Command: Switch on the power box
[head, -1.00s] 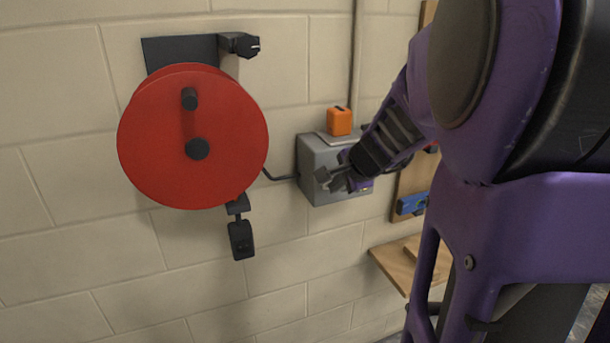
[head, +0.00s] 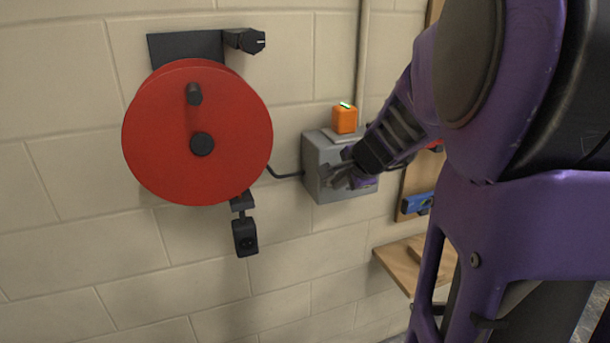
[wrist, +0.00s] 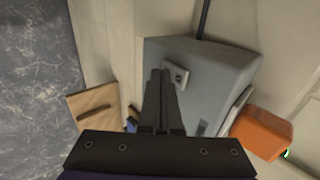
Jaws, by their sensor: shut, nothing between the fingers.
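The grey power box (head: 312,171) is fixed to the block wall, and it fills the upper right of the wrist view (wrist: 215,65). An orange block (head: 345,121) stands on top of it, with a lit green strip on its upper face; in the wrist view the orange block (wrist: 262,135) shows a green glow at its edge. My gripper (head: 328,178) is at the front of the box. In the wrist view my gripper (wrist: 159,74) is shut and empty, its tips beside a small light switch plate (wrist: 177,75) on the box face. I cannot tell whether they touch it.
A large red reel (head: 165,130) hangs on the wall left of the box, with a black plug (head: 245,238) below it. A wooden shelf (head: 405,265) and a blue tool (head: 416,204) are at the right, below my arm. The lower left wall is clear.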

